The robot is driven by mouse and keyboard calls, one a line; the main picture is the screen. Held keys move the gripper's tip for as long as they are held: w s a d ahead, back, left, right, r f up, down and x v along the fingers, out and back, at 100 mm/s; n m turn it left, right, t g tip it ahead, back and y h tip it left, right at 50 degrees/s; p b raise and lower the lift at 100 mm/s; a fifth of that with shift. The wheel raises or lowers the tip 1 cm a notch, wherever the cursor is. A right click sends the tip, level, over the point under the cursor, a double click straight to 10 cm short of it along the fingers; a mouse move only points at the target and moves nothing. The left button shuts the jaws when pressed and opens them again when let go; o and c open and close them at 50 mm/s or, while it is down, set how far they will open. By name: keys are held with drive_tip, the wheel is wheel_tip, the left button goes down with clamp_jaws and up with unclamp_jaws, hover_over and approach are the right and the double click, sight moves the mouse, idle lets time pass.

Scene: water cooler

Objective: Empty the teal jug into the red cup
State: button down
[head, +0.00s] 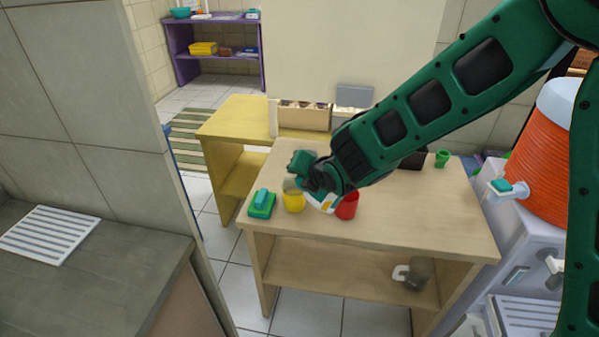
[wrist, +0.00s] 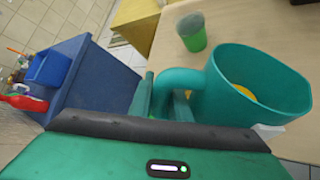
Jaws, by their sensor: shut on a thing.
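The teal jug (wrist: 262,85) is close up in the wrist view, with its handle between my fingers and some yellow-orange showing inside. My gripper (wrist: 165,98) is shut on that handle. In the head view my gripper (head: 308,178) is above the front left part of the wooden table (head: 420,215), and the jug is mostly hidden there. The red cup (head: 347,206) stands on the table just right of and below my gripper, partly covered by my arm. The red cup does not show in the wrist view.
A yellow cup (head: 293,202) and a green block-like thing (head: 262,204) are close by on the left. A green cup (head: 442,158) stands at the back right. An orange cooler (head: 545,150) is at the right. The table's front right is clear.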

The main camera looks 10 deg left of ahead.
drive_tip(key=shift+m+g, duration=0.3)
drive_tip(key=shift+y, duration=0.3)
drive_tip(key=shift+w+d+r+m+g+y, duration=0.1)
drive_tip(key=shift+w+d+m+g+y, duration=0.2)
drive_tip(key=shift+m+g+y, duration=0.3)
idle(0.4)
drive_tip(key=shift+w+d+r+m+g+y, duration=0.25)
drive_tip(key=shift+d+r+m+g+y, duration=0.15)
drive_tip(key=shift+r+m+y, duration=0.15)
drive_tip(key=shift+w, duration=0.1)
